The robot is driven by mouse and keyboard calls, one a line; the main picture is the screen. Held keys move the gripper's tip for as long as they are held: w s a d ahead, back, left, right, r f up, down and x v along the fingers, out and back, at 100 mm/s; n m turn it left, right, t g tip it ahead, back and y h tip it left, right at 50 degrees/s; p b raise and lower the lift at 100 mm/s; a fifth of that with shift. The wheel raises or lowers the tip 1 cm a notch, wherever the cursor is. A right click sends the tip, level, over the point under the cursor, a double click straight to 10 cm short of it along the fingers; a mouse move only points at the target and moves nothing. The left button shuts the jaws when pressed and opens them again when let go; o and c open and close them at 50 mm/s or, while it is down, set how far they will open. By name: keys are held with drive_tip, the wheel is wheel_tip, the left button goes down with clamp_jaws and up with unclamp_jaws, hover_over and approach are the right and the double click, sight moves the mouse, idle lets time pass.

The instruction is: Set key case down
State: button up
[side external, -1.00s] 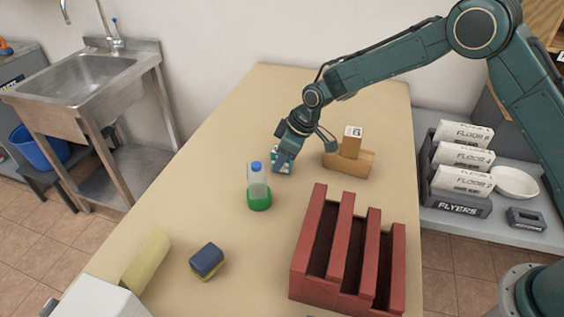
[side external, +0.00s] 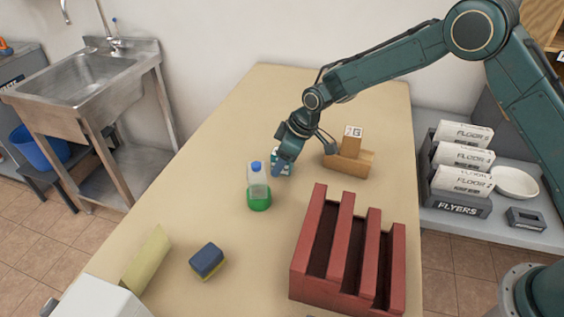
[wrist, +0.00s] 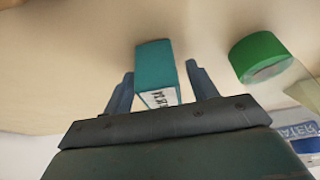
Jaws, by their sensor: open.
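The key case appears to be the small teal box with a white printed label (wrist: 153,56) in the wrist view. It stands between the two fingers of my gripper (wrist: 160,70), which are spread with a visible gap on each side of it. In the side external view, my gripper (side external: 283,164) is low over the middle of the table, and the teal and white case (side external: 276,155) shows partly behind it. The case appears to rest on the table (side external: 225,130), though its underside is hidden.
A bottle of green liquid (side external: 259,190) stands close to the gripper. Wooden blocks (side external: 350,163) sit just right of it. The table's far end is clear.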

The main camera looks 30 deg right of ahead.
drive_tip(key=v, duration=1.2)
drive_tip(key=shift+r, duration=0.15)
idle(0.4)
drive_tip(key=s+d+r+m+t+h, duration=0.1)
drive_tip(key=s+d+r+m, duration=0.1)
drive_tip(key=s+d+r, duration=0.45)
drive_tip(key=s+d+r+m+t+h, duration=0.15)
drive_tip(key=s+d+r, duration=0.25)
drive_tip(key=s+r, duration=0.45)
drive_tip(key=s+d+m, duration=0.2)
drive_tip(key=s+d, duration=0.1)
drive_tip(key=s, duration=0.7)
drive_tip(key=s+d+m, duration=0.3)
drive_tip(key=s, duration=0.7)
drive_tip(key=shift+s+d+f+h, duration=0.2)
drive_tip(key=shift+s+f+h, duration=0.2)
drive_tip(key=shift+f, duration=0.1)
